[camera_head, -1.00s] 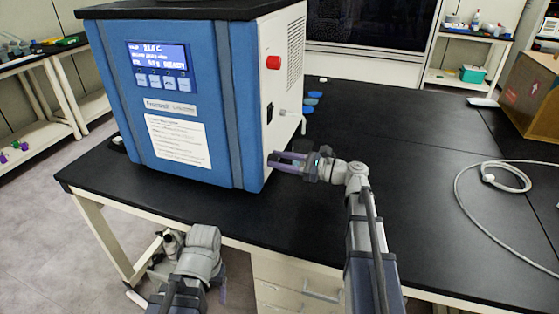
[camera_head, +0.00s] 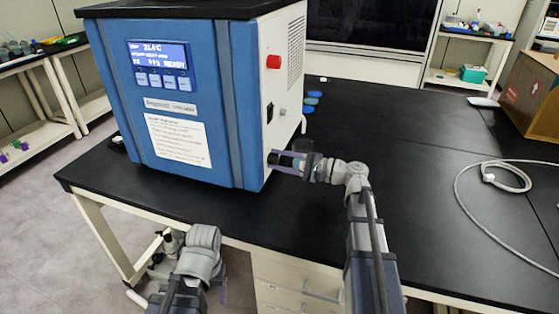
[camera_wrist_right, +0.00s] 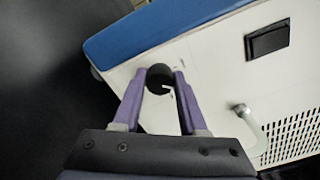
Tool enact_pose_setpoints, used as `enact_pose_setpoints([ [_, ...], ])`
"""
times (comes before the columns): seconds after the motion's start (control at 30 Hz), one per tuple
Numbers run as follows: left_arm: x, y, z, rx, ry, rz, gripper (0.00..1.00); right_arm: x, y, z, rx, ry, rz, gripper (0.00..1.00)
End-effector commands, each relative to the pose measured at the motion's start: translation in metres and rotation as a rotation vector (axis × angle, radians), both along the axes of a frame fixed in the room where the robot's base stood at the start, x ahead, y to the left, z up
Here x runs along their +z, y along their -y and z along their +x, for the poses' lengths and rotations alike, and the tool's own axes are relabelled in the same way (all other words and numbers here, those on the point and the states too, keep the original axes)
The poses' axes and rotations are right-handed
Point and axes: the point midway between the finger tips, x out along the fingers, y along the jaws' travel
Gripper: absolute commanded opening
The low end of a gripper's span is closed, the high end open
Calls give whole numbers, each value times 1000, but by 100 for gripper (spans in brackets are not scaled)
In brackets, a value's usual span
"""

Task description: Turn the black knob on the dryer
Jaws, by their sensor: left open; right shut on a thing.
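The blue and white freeze dryer (camera_head: 225,100) stands on the black bench. In the right wrist view its round black knob (camera_wrist_right: 159,76) sits low on the white side panel. My right gripper (camera_head: 274,161) reaches that panel from the right. Its purple fingers (camera_wrist_right: 165,84) are shut on the knob, one on each side. In the head view the fingers hide the knob. My left gripper (camera_head: 168,246) is low at the front left, off the bench edge and away from the dryer; its open fingers are hard to make out.
A red button (camera_head: 272,62) and a black switch (camera_wrist_right: 267,40) are on the side panel. A white pipe fitting (camera_wrist_right: 246,115) sticks out near the knob. A pale hose (camera_head: 460,185) lies at the right, by a cardboard box (camera_head: 535,90). The bench between is clear.

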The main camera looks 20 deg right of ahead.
Motion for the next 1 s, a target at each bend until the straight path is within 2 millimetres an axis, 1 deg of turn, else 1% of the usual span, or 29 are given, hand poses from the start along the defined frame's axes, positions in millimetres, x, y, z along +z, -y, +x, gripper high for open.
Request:
enact_pose_setpoints([
  [0.5,-1,0,0,0,0,0,72,-2,0,-1,1,387,-263,0],
  [0.7,-2,0,0,0,0,0,72,-2,0,-1,1,496,-337,0],
  [1.0,-2,0,0,0,0,0,72,-3,-1,-1,1,592,-403,0],
])
